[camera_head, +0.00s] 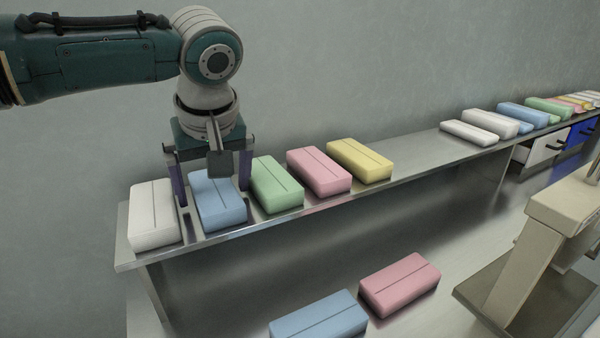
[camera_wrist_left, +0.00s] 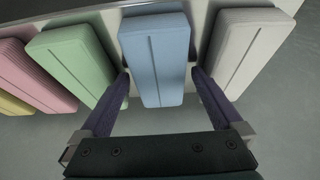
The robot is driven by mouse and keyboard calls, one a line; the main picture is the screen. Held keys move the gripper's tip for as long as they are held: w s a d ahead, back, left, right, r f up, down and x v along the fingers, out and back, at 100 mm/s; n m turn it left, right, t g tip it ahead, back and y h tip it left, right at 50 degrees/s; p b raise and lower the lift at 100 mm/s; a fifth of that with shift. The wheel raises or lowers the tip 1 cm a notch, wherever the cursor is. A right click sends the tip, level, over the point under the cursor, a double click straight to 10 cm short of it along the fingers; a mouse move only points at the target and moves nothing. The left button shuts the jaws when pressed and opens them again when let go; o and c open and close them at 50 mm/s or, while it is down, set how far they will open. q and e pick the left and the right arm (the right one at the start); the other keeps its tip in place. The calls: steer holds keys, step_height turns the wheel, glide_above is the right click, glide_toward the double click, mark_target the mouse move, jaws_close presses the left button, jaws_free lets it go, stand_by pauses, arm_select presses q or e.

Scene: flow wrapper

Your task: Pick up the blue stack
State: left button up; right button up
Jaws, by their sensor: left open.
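The blue stack (camera_head: 219,203) lies on the metal shelf, between a white stack and a green stack. My left gripper (camera_head: 213,196) is above it, pointing down, with its fingers open on either side of the stack. In the left wrist view the blue stack (camera_wrist_left: 156,62) is centred between the two fingers (camera_wrist_left: 163,78), with a gap visible on each side. Another blue stack (camera_head: 320,318) lies on the lower surface at the front. My right gripper is not seen.
The white stack (camera_head: 152,216) and green stack (camera_head: 276,185) stand close beside the fingers. Pink (camera_head: 319,171) and yellow (camera_head: 359,161) stacks follow along the shelf (camera_head: 420,150). A pink stack (camera_head: 399,284) lies lower down. A beige machine (camera_head: 560,220) stands at the right.

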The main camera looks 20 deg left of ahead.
mark_target(214, 187)
arm_select(q)
steer(key=shift+f, duration=0.1)
steer(key=c, duration=1.3)
steer(key=shift+o, duration=0.2)
step_height(214, 187, up, 20)
steer(key=p, duration=0.1)
